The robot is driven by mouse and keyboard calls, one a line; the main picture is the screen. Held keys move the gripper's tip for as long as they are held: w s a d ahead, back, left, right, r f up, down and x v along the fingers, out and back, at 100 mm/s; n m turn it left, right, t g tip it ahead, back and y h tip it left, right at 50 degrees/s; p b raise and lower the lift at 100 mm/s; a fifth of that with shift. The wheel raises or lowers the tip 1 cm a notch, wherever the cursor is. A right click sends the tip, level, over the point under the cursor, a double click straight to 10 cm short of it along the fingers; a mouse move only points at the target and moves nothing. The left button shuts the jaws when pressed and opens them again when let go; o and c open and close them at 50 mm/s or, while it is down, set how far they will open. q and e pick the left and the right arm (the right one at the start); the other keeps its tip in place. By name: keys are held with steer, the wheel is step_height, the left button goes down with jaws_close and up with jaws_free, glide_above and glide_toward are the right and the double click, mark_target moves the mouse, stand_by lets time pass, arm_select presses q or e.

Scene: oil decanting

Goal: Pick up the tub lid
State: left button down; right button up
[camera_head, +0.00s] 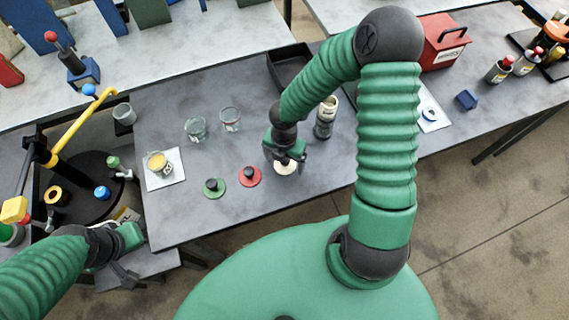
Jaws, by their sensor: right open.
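Three small round lids lie in a row on the grey table (330,183). One is green with a dark knob (213,187), one is red with a dark knob (250,176), and one is pale cream (285,168). My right gripper (284,160) is open, pointing down directly over the pale lid and hiding part of it. I cannot tell whether the fingers touch it. My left gripper (126,268) is at the lower left, away from the lids, beside the table's left end. Its finger opening is not clear.
Two clear glass vessels (196,130) (230,118) stand behind the lids. A glass with yellow contents (157,162) stands on a white mat (176,180). A labelled bottle (326,118) stands close to my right gripper. A black tray (288,72) lies farther back.

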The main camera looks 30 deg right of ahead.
steer(key=shift+w, duration=0.1)
steer(key=shift+d+f, duration=0.1)
steer(key=shift+d, duration=0.2)
steer(key=c, duration=0.9)
steer(key=shift+a, duration=0.1)
steer(key=c, duration=0.5)
steer(key=shift+a, duration=0.1)
steer(key=shift+c, duration=0.2)
